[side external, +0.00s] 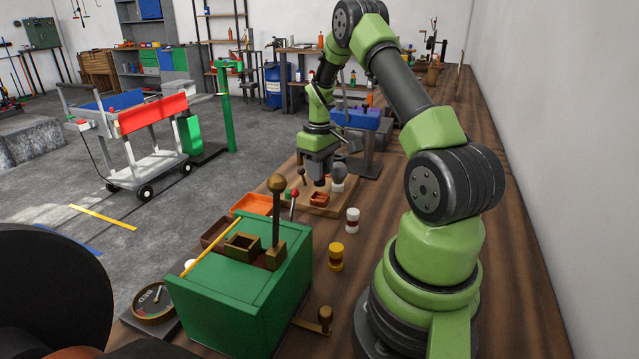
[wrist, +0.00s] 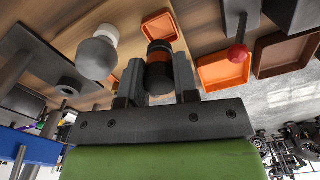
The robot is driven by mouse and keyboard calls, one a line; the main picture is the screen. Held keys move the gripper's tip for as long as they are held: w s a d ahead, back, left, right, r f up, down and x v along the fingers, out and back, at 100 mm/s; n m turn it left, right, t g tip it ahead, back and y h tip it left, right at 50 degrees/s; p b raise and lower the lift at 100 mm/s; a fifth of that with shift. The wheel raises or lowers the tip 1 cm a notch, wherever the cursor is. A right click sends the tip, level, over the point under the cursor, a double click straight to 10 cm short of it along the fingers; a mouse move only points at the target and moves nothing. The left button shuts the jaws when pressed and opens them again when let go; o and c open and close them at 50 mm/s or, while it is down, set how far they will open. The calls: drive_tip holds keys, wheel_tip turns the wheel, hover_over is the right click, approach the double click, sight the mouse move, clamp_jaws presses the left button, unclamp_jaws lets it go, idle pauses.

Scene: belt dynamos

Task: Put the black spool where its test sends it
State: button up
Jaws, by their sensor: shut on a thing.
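My gripper (wrist: 160,80) is shut on the black spool (wrist: 158,52), which has an orange-brown band around its middle. In the side external view my gripper (side external: 319,178) is above the wooden board (side external: 338,211); the spool is hard to tell from the dark fingers there. A small orange tray (side external: 319,199) is on the board close to the gripper. A lever with a red ball (side external: 293,193) stands beside it. An orange tray (side external: 254,204) and a brown tray (side external: 213,232) lie to the left. A dial (side external: 154,303) has lettering that seems to read "RED".
A green box (side external: 245,280) with a brass-knobbed lever (side external: 277,205) stands in front. A white spool (side external: 352,220) and a yellow spool (side external: 336,257) stand on the bench. A grey rounded knob (wrist: 97,53) is beside the gripper. The wall is at right.

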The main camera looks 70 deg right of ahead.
wheel_tip(320, 180, up, 4)
drive_tip(key=shift+f, duration=0.2)
drive_tip(key=w+r, duration=0.2)
hover_over(256, 212)
wheel_tip(256, 212, down, 3)
wheel_tip(256, 212, down, 4)
drive_tip(key=shift+f, duration=2.5)
drive_tip(key=shift+f, duration=0.15)
drive_tip(key=o, duration=1)
